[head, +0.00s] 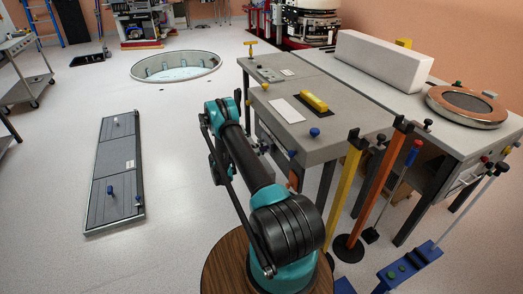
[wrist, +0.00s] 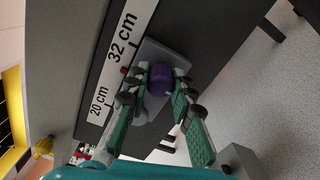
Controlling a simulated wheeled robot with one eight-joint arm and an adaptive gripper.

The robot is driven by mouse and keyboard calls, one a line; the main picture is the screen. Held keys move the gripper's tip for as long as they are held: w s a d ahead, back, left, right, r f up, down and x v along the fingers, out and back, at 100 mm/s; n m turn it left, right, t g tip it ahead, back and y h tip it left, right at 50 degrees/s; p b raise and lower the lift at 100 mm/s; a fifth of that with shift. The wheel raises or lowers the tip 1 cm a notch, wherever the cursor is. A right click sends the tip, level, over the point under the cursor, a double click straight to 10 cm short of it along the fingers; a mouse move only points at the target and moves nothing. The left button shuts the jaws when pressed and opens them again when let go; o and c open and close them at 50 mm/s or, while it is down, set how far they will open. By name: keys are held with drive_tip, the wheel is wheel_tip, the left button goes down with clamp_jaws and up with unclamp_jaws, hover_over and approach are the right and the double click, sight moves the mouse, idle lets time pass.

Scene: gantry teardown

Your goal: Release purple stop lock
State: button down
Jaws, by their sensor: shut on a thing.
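The purple stop lock (wrist: 161,78) is a round purple knob on a grey plate (wrist: 178,60), beside a white scale strip (wrist: 124,47) marked 20 cm and 32 cm. My gripper (wrist: 160,86) is shut on the purple knob, with one green-and-grey finger on each side of it. In the head view my arm reaches along the left side of the grey bench (head: 330,148). There the gripper and the purple knob are hidden or too small to make out.
A yellow post (head: 343,195) and an orange post (head: 378,190) stand close to the right of my arm. A long pale block (head: 382,61) and a copper-rimmed disc (head: 467,105) lie on the bench. The floor left of my arm is open around a dark panel (head: 117,165).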

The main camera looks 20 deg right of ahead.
drive_tip(key=c, duration=1.3)
unclamp_jaws()
drive_tip(key=shift+a, duration=0.1)
drive_tip(key=shift+a, duration=0.1)
drive_tip(key=a, duration=0.7)
drive_tip(key=shift+s, duration=0.15)
drive_tip(key=shift+a, duration=0.15)
drive_tip(key=shift+r, duration=0.1)
